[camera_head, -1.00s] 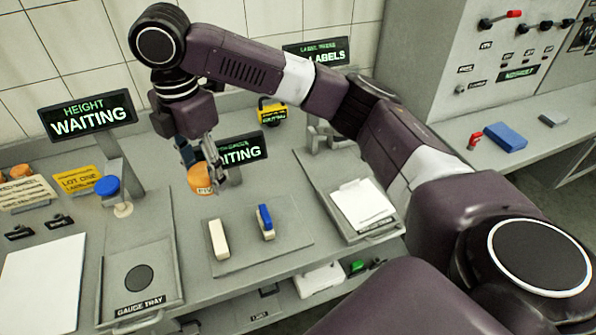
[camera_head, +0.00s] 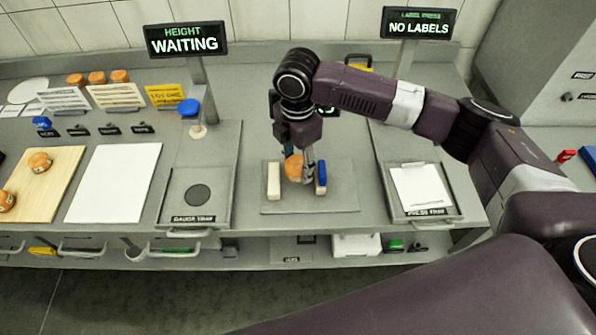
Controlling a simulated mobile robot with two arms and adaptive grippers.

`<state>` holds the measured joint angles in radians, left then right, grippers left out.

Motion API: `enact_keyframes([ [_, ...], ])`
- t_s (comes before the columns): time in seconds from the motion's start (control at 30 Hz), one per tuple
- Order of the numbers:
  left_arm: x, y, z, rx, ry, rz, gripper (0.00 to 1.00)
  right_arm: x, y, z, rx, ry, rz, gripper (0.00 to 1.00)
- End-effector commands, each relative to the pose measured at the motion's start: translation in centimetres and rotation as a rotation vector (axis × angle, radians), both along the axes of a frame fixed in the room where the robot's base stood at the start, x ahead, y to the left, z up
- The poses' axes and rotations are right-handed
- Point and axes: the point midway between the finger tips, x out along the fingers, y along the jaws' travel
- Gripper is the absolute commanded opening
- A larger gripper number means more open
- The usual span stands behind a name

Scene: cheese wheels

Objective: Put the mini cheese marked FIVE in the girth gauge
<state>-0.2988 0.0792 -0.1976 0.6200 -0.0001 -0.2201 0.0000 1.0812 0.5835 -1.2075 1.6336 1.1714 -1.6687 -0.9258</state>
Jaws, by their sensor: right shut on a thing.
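My right gripper (camera_head: 303,168) comes down from above and is shut on an orange mini cheese (camera_head: 293,166). The cheese appears between the two upright jaws of the girth gauge, whose grey plate (camera_head: 338,199) lies on the counter. The left jaw is a cream block (camera_head: 273,183); the right one has a blue face (camera_head: 321,176). I cannot tell whether the cheese touches the plate or the jaws. Its marking cannot be read here. My left gripper is not in view.
A height gauge with a blue knob (camera_head: 189,107) and a gauge tray (camera_head: 197,211) stand to the left. A label press tray (camera_head: 421,190) is to the right. Loose cheeses (camera_head: 39,162) sit on a wooden board (camera_head: 59,181) at far left. More cheeses (camera_head: 96,78) stand behind.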

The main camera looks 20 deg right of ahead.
Motion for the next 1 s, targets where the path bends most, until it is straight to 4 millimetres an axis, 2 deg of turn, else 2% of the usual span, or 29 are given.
enact_keyframes([
  [0.33, 0.0, -0.5, 0.9, -0.005, 0.000, -0.002, 0.40, 0.0, 0.0, -4.2, 0.000, 0.000, 0.000, 0.15],
  [0.73, 0.0, 0.0, 0.9, -0.001, 0.000, -0.004, 0.40, 0.0, 0.0, -4.8, 0.000, -0.001, 0.001, 0.15],
  [0.77, 0.0, 0.0, 0.9, -0.001, 0.000, -0.004, 0.40, 0.0, 0.0, -4.8, 0.000, -0.001, 0.001, 0.47],
  [0.9, 0.0, 0.0, 0.9, 0.000, 0.000, -0.004, 0.40, 0.0, 0.0, -4.8, -0.001, -0.001, 0.001, 0.62],
  [1.0, -0.1, 0.0, 0.9, 0.001, 0.001, -0.004, 0.40, 0.0, 0.0, -4.8, -0.001, -0.001, 0.001, 0.63],
])
